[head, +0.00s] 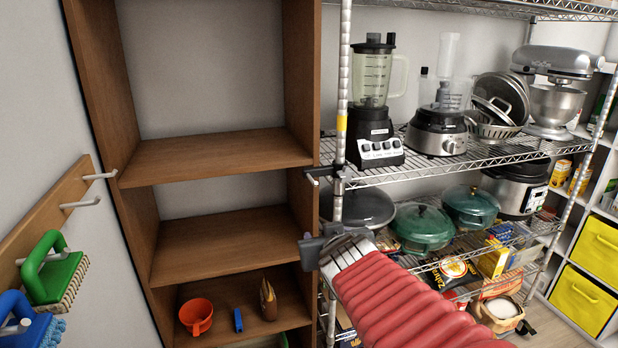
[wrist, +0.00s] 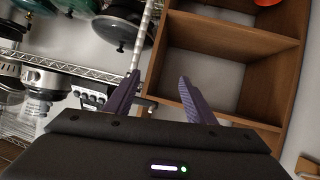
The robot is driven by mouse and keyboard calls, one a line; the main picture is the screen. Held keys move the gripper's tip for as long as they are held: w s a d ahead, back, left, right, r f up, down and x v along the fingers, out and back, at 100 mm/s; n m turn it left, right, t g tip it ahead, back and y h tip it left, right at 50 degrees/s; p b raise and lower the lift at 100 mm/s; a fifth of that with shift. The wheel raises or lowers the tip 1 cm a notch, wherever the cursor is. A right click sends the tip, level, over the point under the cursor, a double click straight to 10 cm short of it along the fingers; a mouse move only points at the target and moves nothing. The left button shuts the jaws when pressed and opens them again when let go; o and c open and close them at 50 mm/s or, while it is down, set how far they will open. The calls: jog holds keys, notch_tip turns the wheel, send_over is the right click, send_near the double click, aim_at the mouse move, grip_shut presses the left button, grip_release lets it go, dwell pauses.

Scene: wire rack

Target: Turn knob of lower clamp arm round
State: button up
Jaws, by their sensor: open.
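My gripper (head: 320,242) is in front of the rack's left post, low in the head view, at the end of my red-sleeved arm. Its two dark fingers also show in the wrist view (wrist: 158,98), spread apart with nothing between them. In the wrist view, which is turned over, a small dark piece beside the left finger may be this clamp. I cannot make out a second, lower clamp or its knob; my gripper may hide it.
The wire rack (head: 343,90) stands right, with a blender (head: 372,100) and green pots (head: 422,228). A wooden shelf unit (head: 215,160) stands left, its upper compartments empty. Brushes (head: 53,270) hang at far left.

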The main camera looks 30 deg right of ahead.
aim_at(347, 176)
jog(key=s+d+r+t, duration=0.2)
jog(key=d+r+t, duration=0.3)
jog(key=d, duration=0.6)
jog(key=shift+s+r+n+t+y, duration=0.25)
jog(key=shift+n+t+y, duration=0.15)
jog(key=shift+t, duration=0.1)
jog(key=shift+w+d, duration=0.1)
jog(key=x, duration=1.3)
jog(key=shift+w+f, duration=0.1)
jog(key=shift+w, duration=0.15)
jog(key=c, duration=1)
